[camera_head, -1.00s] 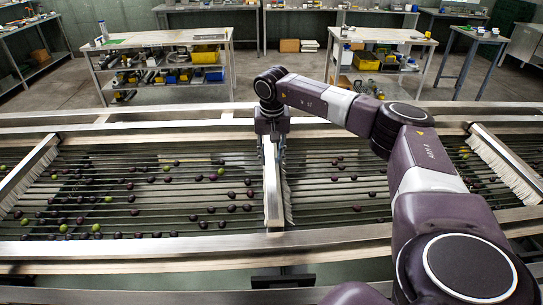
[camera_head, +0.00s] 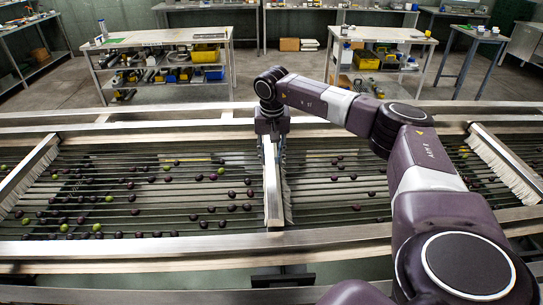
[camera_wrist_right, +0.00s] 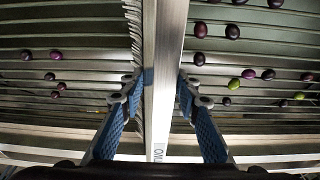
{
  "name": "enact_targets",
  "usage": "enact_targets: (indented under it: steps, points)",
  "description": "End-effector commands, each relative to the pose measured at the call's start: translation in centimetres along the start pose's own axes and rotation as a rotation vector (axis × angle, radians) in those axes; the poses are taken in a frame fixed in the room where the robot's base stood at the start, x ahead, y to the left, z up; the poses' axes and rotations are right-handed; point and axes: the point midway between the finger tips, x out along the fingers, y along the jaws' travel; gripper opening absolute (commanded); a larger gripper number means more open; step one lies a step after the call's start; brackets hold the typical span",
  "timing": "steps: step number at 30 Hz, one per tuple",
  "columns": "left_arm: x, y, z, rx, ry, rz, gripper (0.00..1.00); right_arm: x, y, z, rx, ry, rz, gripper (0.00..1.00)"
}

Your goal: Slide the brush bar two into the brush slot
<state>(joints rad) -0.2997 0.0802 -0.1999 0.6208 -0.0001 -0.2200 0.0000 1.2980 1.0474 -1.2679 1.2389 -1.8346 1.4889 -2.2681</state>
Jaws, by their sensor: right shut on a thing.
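The brush bar two (camera_head: 272,185) is a long metal bar with pale bristles along its right side in the head view. It lies across the roller bed, between the far and near rails. My right gripper (camera_head: 271,135) is above the bar's far part, pointing down. In the right wrist view, the gripper (camera_wrist_right: 161,85) has its blue-padded fingers on both sides of the bar (camera_wrist_right: 165,50), shut on it. The brush slot cannot be clearly told apart; the bar's near end meets the near rail (camera_head: 330,236). My left gripper is not in view.
Two other brush bars sit at the left (camera_head: 28,178) and right (camera_head: 505,165) of the bed. Dark and green olives (camera_head: 150,180) lie scattered on the rollers (camera_head: 120,210). Worktables with bins (camera_head: 165,60) stand behind the machine.

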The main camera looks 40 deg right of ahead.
Motion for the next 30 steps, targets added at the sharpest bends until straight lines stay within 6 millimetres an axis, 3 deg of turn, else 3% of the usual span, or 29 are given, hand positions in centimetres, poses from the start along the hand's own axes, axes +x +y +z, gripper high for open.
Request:
enact_targets:
  steps: [30]
  points:
    - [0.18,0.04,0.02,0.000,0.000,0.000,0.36,0.65,-0.05,0.09,0.000,0.001,-0.001,0.00]
